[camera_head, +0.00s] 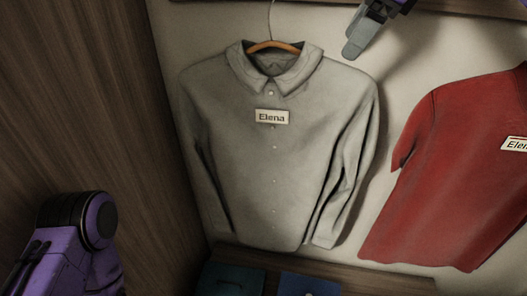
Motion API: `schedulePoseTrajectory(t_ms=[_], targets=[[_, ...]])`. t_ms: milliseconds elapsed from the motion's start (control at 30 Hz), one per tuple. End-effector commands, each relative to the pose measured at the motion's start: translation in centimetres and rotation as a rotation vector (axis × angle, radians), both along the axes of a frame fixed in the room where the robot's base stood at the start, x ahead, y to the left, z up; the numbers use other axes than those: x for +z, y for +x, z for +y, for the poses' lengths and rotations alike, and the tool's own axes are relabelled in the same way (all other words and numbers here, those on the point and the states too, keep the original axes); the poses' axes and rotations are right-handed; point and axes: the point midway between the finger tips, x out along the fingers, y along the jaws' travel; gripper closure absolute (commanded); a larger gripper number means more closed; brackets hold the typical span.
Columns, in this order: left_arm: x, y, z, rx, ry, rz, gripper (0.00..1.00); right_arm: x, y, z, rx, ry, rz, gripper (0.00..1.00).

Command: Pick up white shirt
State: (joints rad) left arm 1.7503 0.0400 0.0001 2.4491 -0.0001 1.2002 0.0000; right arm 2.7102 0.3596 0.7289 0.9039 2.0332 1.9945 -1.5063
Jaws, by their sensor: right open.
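The white shirt (270,175), greyish in this light, hangs upright on a wooden hanger (276,46) with a metal hook. It has long sleeves, a collar and a name tag (272,117) reading "Elena". My right gripper (354,50) is at the top, above and to the right of the shirt's right shoulder, apart from the shirt in the picture. It is open and nothing shows in it. My left arm shows at the lower left; its gripper is out of frame.
A red shirt (455,165) with a similar tag hangs to the right. A wooden side wall (85,100) stands at left. Below is a wooden ledge (360,278) with dark blue folded items (308,285). The pale back wall is bare between the shirts.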

Motion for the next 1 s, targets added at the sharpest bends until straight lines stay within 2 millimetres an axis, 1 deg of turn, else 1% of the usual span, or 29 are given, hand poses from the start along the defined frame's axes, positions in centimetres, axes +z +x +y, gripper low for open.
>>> schedulePoseTrajectory(t_ms=[67,200,300,433,600,700,1000], targets=[[-0.2,0.0,0.0,0.0,0.0,0.001,0.57,-0.2,0.0,0.2,0.004,0.001,-0.002,0.22],[-1.0,-0.1,0.0,0.0,0.0,0.002,0.57,-2.7,0.9,1.4,0.014,0.002,0.0,0.22],[-1.2,-0.1,0.0,0.0,0.0,0.002,0.57,-4.1,1.7,2.2,0.019,0.002,0.0,0.22],[-1.2,-0.1,0.0,0.0,0.0,0.002,0.57,-5.3,2.3,2.6,0.021,0.0,-0.001,0.22],[-0.8,-0.1,0.0,0.0,0.0,0.001,0.57,-8.1,3.4,3.1,0.018,-0.001,0.001,0.22],[-0.8,-0.1,0.0,0.0,0.0,0.002,0.57,-9.2,3.7,3.4,0.018,0.001,-0.001,0.22],[-0.8,-0.1,0.0,0.0,0.0,0.001,0.57,-9.5,3.8,3.5,0.015,0.002,-0.003,0.22]])
